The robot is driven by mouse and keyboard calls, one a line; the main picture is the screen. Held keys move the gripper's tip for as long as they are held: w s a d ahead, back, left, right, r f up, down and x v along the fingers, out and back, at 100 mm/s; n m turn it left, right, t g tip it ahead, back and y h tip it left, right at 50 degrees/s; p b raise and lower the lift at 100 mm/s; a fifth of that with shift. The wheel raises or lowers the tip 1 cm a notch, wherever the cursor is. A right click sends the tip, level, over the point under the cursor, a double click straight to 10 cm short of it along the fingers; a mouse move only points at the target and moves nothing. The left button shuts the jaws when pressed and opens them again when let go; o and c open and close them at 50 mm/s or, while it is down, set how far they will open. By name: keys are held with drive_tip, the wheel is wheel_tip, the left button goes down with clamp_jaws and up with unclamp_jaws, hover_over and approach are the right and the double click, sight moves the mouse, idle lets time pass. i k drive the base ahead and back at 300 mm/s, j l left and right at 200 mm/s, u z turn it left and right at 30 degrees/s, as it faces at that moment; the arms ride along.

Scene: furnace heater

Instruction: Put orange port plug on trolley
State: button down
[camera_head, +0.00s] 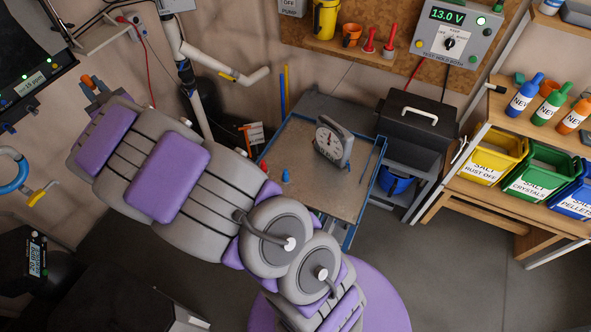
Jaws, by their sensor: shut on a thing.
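The orange port plug (88,81) shows as a small orange piece at the far end of my arm, at upper left. My gripper (94,91) is small and partly hidden behind my purple and grey arm. It is shut on the orange plug, beside the dark unit with green lights. The trolley (318,190) stands at the centre, with a tan top and blue frame. On it are a dial gauge (333,141), a small blue plug (286,176) and a small reddish piece (264,166). My arm hides the trolley's near left part.
A dark toolbox (415,122) stands right of the trolley. Shelves with bottles and yellow, green and blue bins (541,172) are at right. White pipes (192,75) rise near my arm. The dark unit (32,85) is at left. Bare tan top remains around the gauge.

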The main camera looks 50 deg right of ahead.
sight(305, 164)
drive_tip(key=j+z, duration=0.1)
drive_tip(key=z, duration=0.75)
drive_tip(key=k+j+z, duration=0.1)
drive_tip(key=z, duration=0.3)
